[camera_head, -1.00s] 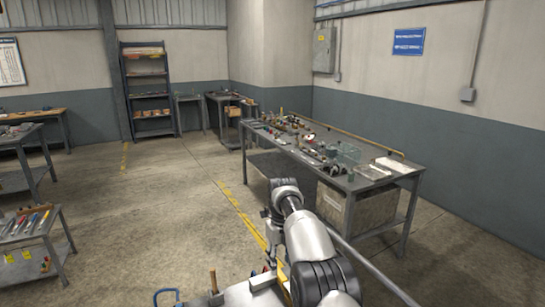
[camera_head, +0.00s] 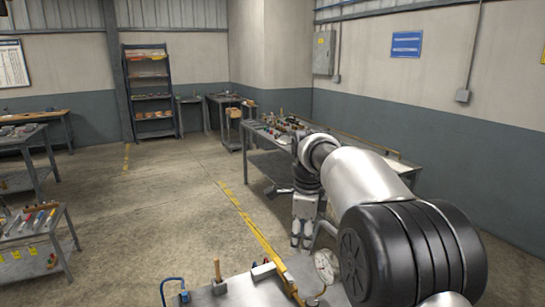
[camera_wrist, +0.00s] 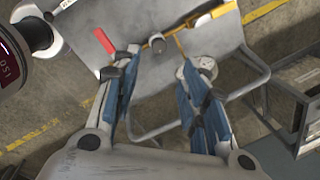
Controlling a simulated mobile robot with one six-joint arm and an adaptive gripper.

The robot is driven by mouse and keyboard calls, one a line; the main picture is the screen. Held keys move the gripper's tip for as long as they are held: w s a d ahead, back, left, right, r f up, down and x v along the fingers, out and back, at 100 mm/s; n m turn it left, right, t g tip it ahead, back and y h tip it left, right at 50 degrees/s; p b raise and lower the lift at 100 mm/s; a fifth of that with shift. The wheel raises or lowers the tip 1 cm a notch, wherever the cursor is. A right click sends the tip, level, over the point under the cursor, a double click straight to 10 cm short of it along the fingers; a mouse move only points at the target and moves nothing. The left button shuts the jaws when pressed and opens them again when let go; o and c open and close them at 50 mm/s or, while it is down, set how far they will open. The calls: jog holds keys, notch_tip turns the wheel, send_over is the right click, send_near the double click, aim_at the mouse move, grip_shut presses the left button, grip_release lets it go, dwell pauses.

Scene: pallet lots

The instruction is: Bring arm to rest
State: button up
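My arm is raised and bent at the right of the head view, with my gripper (camera_head: 304,238) hanging fingers-down above the floor, just beyond a grey metal tray top (camera_head: 240,283). In the wrist view my gripper (camera_wrist: 163,100) has its two blue-padded fingers spread well apart, with nothing held between them. The same tray top (camera_wrist: 215,42) lies below and beyond the fingers there.
A cluttered workbench (camera_head: 262,160) stands behind my arm. Open floor (camera_head: 170,200) lies to the left.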

jog(key=s+d+r+n+t, duration=0.15)
jog(key=s+r+n, duration=0.3)
jog(key=s, duration=0.55)
jog(key=s+d+r+n, duration=0.3)
jog(key=s+n, duration=0.3)
jog(key=s, duration=0.3)
jog(key=s+d+f+n+t, duration=0.1)
jog(key=s+f+n, duration=0.3)
jog(key=s, duration=0.5)
jog(key=s+d+f+n, duration=0.1)
jog(key=s+f+n, duration=0.3)
jog(key=s, duration=0.5)
jog(key=shift+n+t, duration=0.35)
jog(key=shift+n, duration=0.8)
